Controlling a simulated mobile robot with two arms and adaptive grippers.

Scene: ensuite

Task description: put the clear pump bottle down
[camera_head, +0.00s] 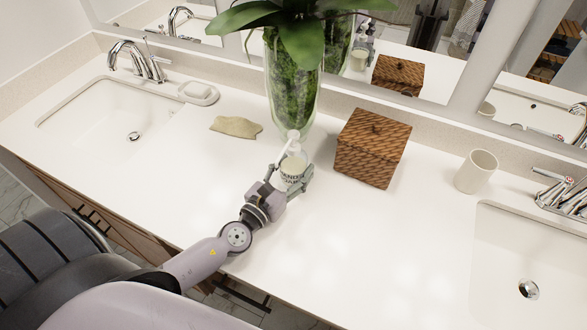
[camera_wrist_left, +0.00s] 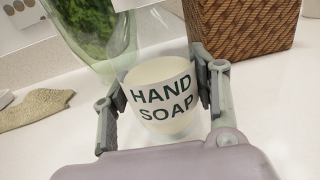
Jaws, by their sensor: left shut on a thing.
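The clear pump bottle (camera_head: 292,168) has a white pump top and a pale label reading "HAND SOAP". It is upright on or just above the white countertop (camera_head: 215,170); I cannot tell whether its base touches. My left gripper (camera_head: 287,180) is shut around its body, with one finger on each side. In the left wrist view the bottle (camera_wrist_left: 163,97) sits between the two grey fingers (camera_wrist_left: 160,92). Its pump top is out of that view. My right gripper is not in view.
A green glass vase (camera_head: 291,90) stands just behind the bottle. A woven box (camera_head: 372,150) is close to its right. A beige cloth-like piece (camera_head: 236,127), a soap dish (camera_head: 199,94) and a white cup (camera_head: 476,171) also stand on the counter. Sinks lie at both ends. The front counter is clear.

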